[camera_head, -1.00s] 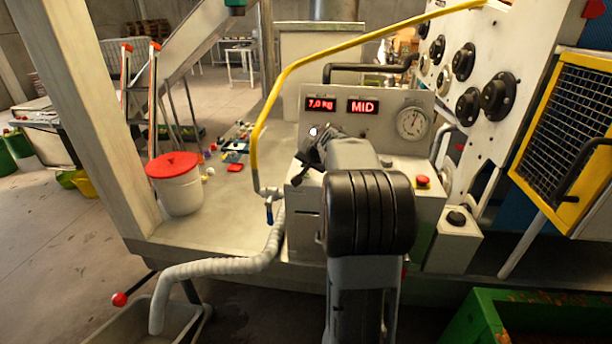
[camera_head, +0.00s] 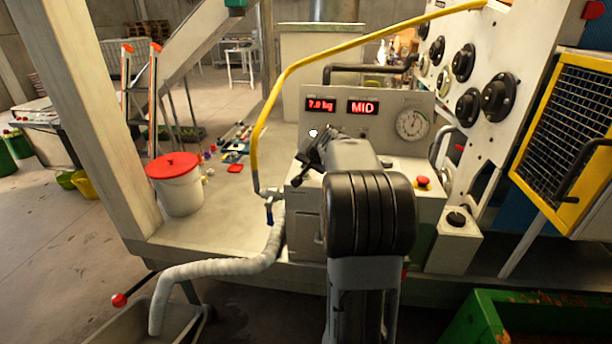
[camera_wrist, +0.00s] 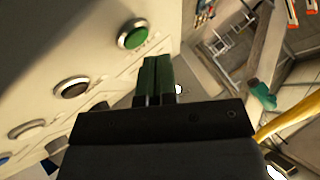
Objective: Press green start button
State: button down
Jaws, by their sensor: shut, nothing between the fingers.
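The green start button (camera_wrist: 132,33) shows in the wrist view, round in a metal ring on a pale panel, upper left of my gripper. My gripper (camera_wrist: 158,62) points up in that view, its two dark green fingers shut together with nothing between them. Its tips are below and to the right of the green button, apart from it in the picture. In the head view my gripper (camera_head: 310,155) is small and dark in front of the control box (camera_head: 425,105). The green button is not visible in the head view, where my arm covers part of the box.
A dark button (camera_wrist: 71,87) and other controls sit on the same panel. The box has displays reading "7,0 kg" and "MID" (camera_head: 362,107), a gauge (camera_head: 411,124) and a red stop button (camera_head: 423,182). A yellow pipe (camera_head: 262,110) curves left of the box.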

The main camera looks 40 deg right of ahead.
aim_at(307, 175)
dwell(0.7)
jog(key=shift+f+b, duration=0.45)
jog(key=shift+b, duration=0.05)
jog(key=shift+f+b, duration=0.4)
jog(key=shift+b, duration=0.05)
dwell(0.5)
jog(key=shift+r, duration=0.2)
jog(key=shift+r+p, duration=0.6)
jog(key=shift+r, duration=0.05)
jog(key=shift+r, duration=0.1)
jog(key=shift+r+p, duration=1.9)
jog(key=shift+r, duration=0.55)
jog(key=shift+a+f, duration=0.1)
jog(key=shift+f, duration=0.05)
